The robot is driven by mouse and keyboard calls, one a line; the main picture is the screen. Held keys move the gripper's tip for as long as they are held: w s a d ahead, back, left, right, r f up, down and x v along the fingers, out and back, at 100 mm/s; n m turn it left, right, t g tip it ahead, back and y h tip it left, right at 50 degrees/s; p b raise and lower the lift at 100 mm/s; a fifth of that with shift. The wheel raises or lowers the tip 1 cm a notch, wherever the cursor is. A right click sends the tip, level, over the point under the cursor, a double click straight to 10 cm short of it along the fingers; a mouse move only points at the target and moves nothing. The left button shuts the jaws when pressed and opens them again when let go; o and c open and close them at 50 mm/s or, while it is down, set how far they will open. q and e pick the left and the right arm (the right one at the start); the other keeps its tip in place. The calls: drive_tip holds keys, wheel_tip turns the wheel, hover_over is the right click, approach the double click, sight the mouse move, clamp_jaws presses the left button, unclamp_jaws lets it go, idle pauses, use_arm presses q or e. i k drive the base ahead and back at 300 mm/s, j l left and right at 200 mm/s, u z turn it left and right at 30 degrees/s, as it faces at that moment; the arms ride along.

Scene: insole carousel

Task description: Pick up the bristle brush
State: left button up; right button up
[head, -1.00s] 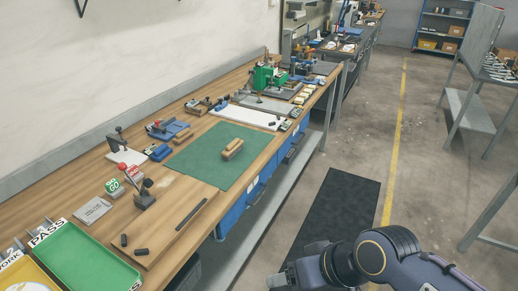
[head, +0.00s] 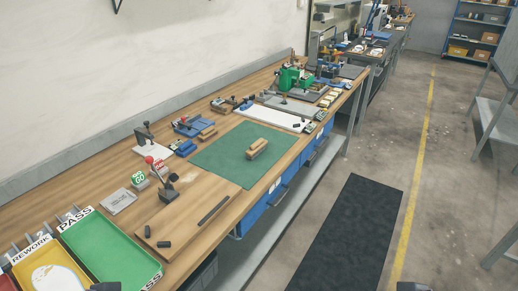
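A tan wooden-looking piece (head: 257,148), which may be the bristle brush, lies on the green mat (head: 222,163) on the long workbench. Its bristles cannot be made out at this size. A smaller brown block (head: 207,133) lies just behind the mat, beside a blue fixture. Neither piece is touched by a gripper. Only small dark bits of my arms show at the bottom edge, left and right. My grippers' fingers are not visible, and both are well away from the mat.
The workbench (head: 88,186) runs along the wall. Green PASS (head: 118,250) and yellow REWORK (head: 50,277) trays are at the near left. A black floor mat (head: 345,235) and clear floor lie right.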

sight(257, 147)
drive_tip(key=i+l+z, duration=0.1)
drive_tip(key=i+l, duration=0.15)
drive_tip(key=i, duration=0.2)
drive_tip(key=i+l+z, duration=0.15)
drive_tip(key=i, duration=0.35)
drive_tip(key=i+l+z, duration=0.1)
drive_tip(key=i+l, duration=0.15)
drive_tip(key=i, duration=0.2)
